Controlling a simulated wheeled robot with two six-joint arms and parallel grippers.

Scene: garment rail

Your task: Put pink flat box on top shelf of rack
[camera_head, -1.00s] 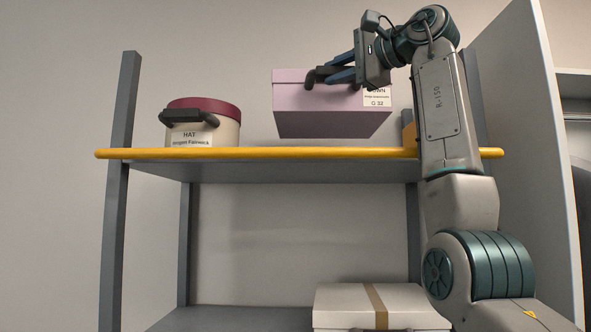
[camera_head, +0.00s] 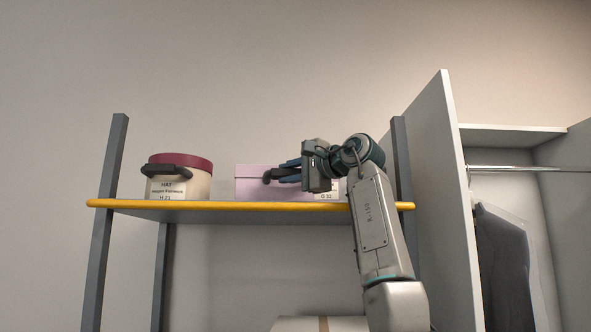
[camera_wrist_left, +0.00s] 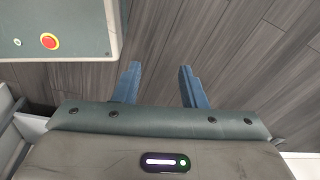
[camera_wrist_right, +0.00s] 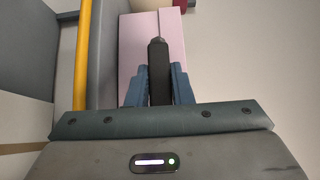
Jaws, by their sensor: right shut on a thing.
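The pink flat box (camera_head: 248,186) is over the top shelf of the rack (camera_head: 219,206), right of the hat box. Its base sits at the shelf's level; I cannot tell for sure whether it bears on the board. My right gripper (camera_head: 284,175) is shut on the box's dark front handle (camera_head: 271,176). In the right wrist view, the fingers (camera_wrist_right: 160,68) stand on both sides of the handle (camera_wrist_right: 158,58), with the pink box (camera_wrist_right: 131,42) just beyond. My left gripper (camera_wrist_left: 158,70) is open and empty above the floor, out of the head view.
A round cream hat box (camera_head: 196,186) with a dark red lid stands on the shelf's left. A grey upright (camera_head: 113,165) bounds that side. A tall panel (camera_head: 440,140) and a wardrobe with a dark garment (camera_head: 503,260) are at right. A pale box (camera_head: 290,325) sits below.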

